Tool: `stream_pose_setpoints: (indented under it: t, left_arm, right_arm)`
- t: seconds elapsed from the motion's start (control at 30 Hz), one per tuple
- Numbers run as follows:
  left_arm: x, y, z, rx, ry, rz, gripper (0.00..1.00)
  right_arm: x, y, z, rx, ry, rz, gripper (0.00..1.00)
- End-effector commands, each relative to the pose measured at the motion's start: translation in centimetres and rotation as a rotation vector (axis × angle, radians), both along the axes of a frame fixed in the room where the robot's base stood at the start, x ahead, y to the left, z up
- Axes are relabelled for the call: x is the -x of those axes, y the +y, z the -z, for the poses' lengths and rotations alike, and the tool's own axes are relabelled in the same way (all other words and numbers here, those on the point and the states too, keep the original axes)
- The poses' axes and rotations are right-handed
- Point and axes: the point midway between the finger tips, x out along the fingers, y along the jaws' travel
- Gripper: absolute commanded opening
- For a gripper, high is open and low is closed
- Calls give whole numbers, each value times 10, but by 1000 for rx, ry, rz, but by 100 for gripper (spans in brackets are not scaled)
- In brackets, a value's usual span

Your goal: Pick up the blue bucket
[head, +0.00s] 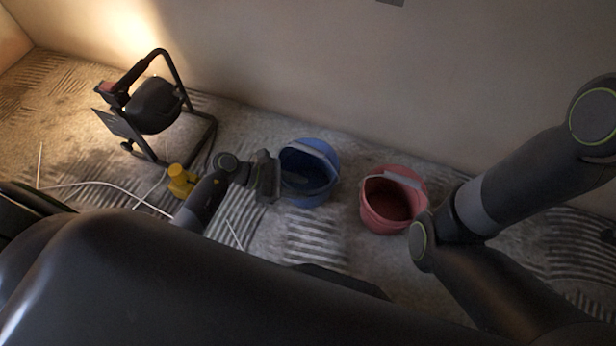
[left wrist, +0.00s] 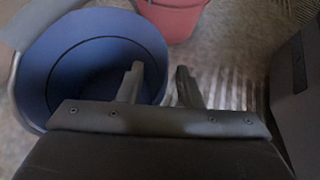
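The blue bucket (head: 318,186) stands upright on the ridged floor near the wall, its pale handle lying across the rim. My left gripper (head: 278,176) is at the bucket's left side in the head view. In the left wrist view the blue bucket (left wrist: 100,38) fills the upper left.
A red bucket (head: 384,206) stands just right of the blue one and also shows in the left wrist view (left wrist: 172,14). A black work lamp (head: 152,106) stands at the left, with a yellow object (head: 182,181) and a white cable (head: 110,187) nearby. The wall closes the back.

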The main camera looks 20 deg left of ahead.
Motion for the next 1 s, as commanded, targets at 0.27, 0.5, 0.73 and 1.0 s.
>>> stream_pose_setpoints:
  t: [0.27,0.5,0.73,1.0]
  left_arm:
    - [-3,-9,5,-1,1,0,32]
    - [-3,-9,5,-1,1,0,15]
    - [-3,-9,6,-2,2,0,0]
    - [-3,-8,6,-1,4,-1,0]
  right_arm:
    - [3,2,-2,2,-11,-17,36]
    - [3,2,-2,2,-11,-16,36]
    - [3,2,-2,2,-11,-16,36]
    - [3,2,-2,2,-11,-16,36]
